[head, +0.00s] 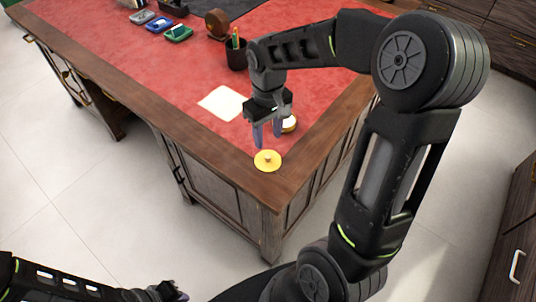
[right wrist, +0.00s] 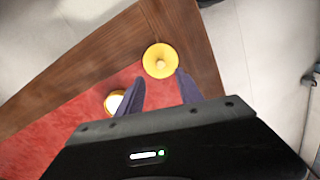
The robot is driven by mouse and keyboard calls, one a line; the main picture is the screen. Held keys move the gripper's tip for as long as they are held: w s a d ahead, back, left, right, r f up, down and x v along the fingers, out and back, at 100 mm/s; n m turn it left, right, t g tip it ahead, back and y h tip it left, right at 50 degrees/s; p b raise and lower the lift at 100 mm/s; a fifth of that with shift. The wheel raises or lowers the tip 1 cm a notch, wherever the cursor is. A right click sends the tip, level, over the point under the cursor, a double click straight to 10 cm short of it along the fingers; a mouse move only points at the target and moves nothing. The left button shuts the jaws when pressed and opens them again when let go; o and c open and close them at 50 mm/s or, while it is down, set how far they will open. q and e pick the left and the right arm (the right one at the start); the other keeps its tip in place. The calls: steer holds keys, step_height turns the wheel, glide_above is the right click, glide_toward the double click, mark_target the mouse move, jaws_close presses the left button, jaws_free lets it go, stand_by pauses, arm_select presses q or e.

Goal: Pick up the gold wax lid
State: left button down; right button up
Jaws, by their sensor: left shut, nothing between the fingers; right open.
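The gold wax lid (head: 267,160) is a round yellow disc with a small knob, lying at the near corner of the desk by the wooden border. It also shows in the right wrist view (right wrist: 160,61), just beyond the fingertips. My right gripper (head: 266,143) is open and empty, fingers pointing down, a little above and behind the lid. In the right wrist view its two fingers (right wrist: 160,86) are apart, with the lid ahead of the gap. My left gripper (head: 172,291) is shut and empty, low at the bottom of the head view, away from the desk.
A round gold-rimmed pot with a pale top (head: 289,123) stands close behind my right gripper. A cream paper sheet (head: 222,103) lies to the left. The desk edge is close to the lid.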

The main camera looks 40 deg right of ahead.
mark_target(268, 155)
steer(key=shift+f, duration=1.4)
steer(key=shift+f+p, duration=0.45)
steer(key=shift+f, duration=2.15)
jaws_close()
